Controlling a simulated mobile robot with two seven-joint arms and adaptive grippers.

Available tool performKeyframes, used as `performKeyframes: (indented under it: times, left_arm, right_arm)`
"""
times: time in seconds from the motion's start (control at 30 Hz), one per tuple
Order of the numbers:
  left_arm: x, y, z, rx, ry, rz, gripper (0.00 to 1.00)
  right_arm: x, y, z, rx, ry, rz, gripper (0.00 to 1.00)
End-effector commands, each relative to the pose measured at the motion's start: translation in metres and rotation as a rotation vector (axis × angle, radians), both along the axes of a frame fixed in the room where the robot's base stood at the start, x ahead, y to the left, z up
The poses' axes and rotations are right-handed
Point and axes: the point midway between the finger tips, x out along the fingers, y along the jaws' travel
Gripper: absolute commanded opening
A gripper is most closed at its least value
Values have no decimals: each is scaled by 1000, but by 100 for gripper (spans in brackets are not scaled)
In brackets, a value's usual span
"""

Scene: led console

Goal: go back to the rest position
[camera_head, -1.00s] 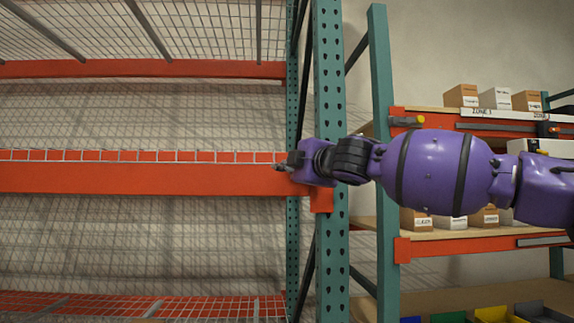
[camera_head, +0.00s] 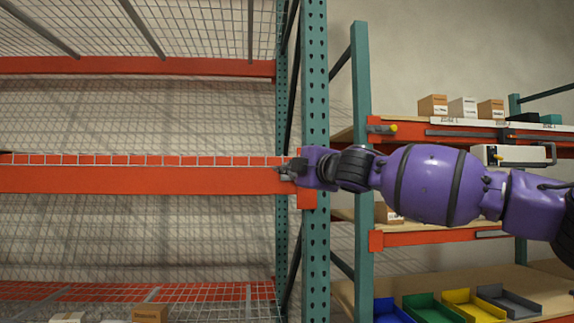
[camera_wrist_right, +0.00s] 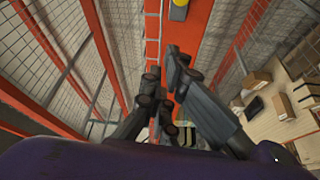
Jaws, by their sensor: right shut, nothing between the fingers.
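My right arm comes in from the right edge of the head view, its purple links stretched left across the rack. My right gripper (camera_head: 284,171) is small there, in front of the orange beam by the teal upright. In the right wrist view my right gripper (camera_wrist_right: 162,72) shows its dark fingers from behind, shut with nothing held. My left gripper is in neither view.
Teal rack upright (camera_head: 316,240) and orange beam (camera_head: 140,180) lie behind my right gripper. Right shelving holds cartons (camera_head: 462,107), a white device (camera_head: 498,155) partly behind my arm, and coloured bins including a green one (camera_head: 432,307). Mesh shelves fill the left.

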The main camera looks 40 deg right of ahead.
Motion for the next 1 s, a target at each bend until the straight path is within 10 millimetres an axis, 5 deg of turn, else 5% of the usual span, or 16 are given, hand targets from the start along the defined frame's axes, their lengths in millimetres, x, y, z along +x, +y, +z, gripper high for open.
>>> performKeyframes:
  times: [0.5, 0.67, 1.0]
  left_arm:
    - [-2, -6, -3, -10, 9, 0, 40]
    - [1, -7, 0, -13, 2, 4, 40]
    - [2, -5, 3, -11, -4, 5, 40]
  right_arm:
    - [-1, 1, -4, -25, -10, 6, 0]
    - [13, -20, -101, 45, 51, 18, 0]
    - [1, -32, -361, 278, 240, 27, 0]
